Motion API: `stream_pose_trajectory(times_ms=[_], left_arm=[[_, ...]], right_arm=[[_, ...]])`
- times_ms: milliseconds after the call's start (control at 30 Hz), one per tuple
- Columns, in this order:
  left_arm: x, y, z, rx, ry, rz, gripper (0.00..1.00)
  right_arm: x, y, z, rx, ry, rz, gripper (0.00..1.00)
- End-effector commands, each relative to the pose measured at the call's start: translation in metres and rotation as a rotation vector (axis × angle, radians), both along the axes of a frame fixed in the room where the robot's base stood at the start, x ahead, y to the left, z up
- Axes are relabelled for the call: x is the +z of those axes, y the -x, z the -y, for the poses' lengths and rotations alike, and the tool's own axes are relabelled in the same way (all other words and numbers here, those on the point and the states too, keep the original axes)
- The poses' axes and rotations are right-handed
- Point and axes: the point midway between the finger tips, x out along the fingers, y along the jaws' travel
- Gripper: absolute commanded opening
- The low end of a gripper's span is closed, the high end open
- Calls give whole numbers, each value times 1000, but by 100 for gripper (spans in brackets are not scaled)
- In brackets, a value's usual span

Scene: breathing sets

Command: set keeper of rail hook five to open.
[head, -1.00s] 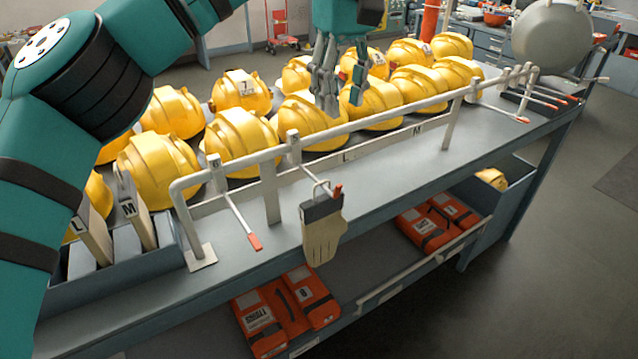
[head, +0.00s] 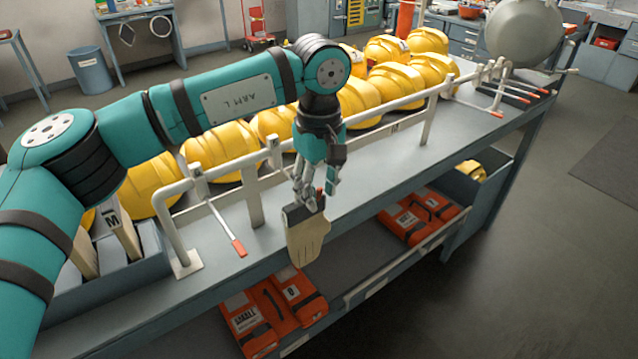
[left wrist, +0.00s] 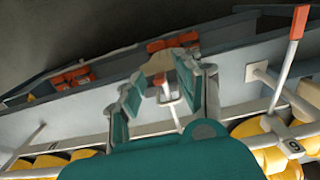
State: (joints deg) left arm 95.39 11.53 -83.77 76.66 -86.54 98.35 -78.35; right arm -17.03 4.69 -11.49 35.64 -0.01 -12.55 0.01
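A white rail (head: 350,120) with red-tipped hooks runs along the bench front. A pale glove with a dark cuff (head: 307,243) hangs at one hook; I cannot read that hook's number. My left gripper (head: 309,190) is right above the cuff, pointing down, and hides most of the hook. In the left wrist view the gripper (left wrist: 160,92) has its fingers apart. The hook's red tip (left wrist: 166,90) and a thin wire loop, probably the keeper (left wrist: 174,99), show between them, and the pale glove (left wrist: 158,63) lies beyond. Whether a finger touches the loop is unclear. My right gripper is out of view.
A neighbouring empty hook with a red tip (head: 239,247) sticks out to the left. More hooks (head: 497,114) stand at the rail's right end. Yellow helmets (head: 222,150) fill the bench behind the rail. Orange cases (head: 268,318) lie on the lower shelf.

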Motion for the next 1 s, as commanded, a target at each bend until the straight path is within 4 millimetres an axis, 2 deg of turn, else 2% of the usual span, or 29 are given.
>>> stream_pose_trajectory(times_ms=[233,500,767,1000], left_arm=[[-1,0,0,0,0,0,35],[-1,0,0,0,0,0,0],[-1,0,0,0,-1,3,0],[-3,1,2,-1,-34,52,0]], right_arm=[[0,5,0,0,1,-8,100],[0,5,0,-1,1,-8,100],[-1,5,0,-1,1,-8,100],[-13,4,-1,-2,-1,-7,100]])
